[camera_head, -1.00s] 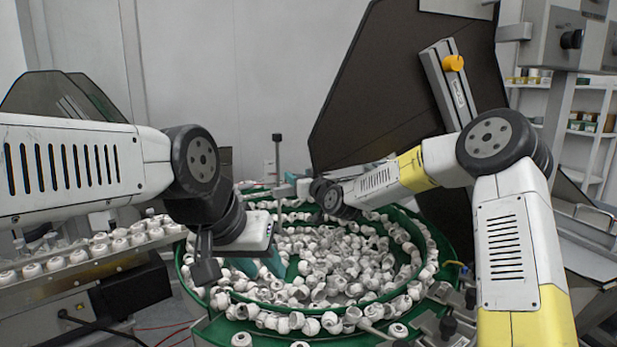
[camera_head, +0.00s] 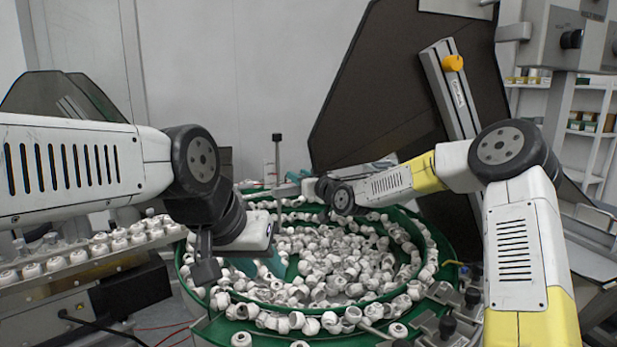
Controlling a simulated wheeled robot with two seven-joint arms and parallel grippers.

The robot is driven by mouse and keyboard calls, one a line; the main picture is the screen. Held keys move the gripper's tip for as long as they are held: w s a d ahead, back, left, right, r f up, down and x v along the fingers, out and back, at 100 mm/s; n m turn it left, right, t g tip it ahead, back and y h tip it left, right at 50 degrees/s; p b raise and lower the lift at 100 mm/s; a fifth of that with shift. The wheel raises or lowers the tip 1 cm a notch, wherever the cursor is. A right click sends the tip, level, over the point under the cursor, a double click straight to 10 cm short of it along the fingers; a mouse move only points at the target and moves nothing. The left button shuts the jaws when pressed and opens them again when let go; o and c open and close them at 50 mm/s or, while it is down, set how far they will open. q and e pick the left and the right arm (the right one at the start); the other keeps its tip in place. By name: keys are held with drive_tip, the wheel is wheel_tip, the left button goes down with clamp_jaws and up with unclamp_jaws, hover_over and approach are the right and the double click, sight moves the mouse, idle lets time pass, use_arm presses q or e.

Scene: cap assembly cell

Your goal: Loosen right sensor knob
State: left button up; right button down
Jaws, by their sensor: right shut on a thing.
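My right arm reaches from the right over the green bowl, and its gripper (camera_head: 286,190) is at the bowl's back rim, beside a thin upright post with a dark top (camera_head: 277,138). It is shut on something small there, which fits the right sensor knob. The knob itself is hidden or too small to make out. My left gripper (camera_head: 268,262) points down over the left part of the bowl, above the caps. One teal finger shows; the gap between its fingers is hidden.
The green feeder bowl (camera_head: 437,238) is full of loose white caps (camera_head: 335,262). A rail with rows of white caps (camera_head: 75,257) is at the left. A dark panel (camera_head: 385,100) with a metal slide and orange knob (camera_head: 453,63) stands behind my right arm.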

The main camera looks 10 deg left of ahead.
idle(0.3)
drive_tip(key=c, duration=1)
unclamp_jaws()
drive_tip(key=v, duration=0.7)
drive_tip(key=shift+s+d, duration=0.25)
drive_tip(key=shift+s, duration=0.1)
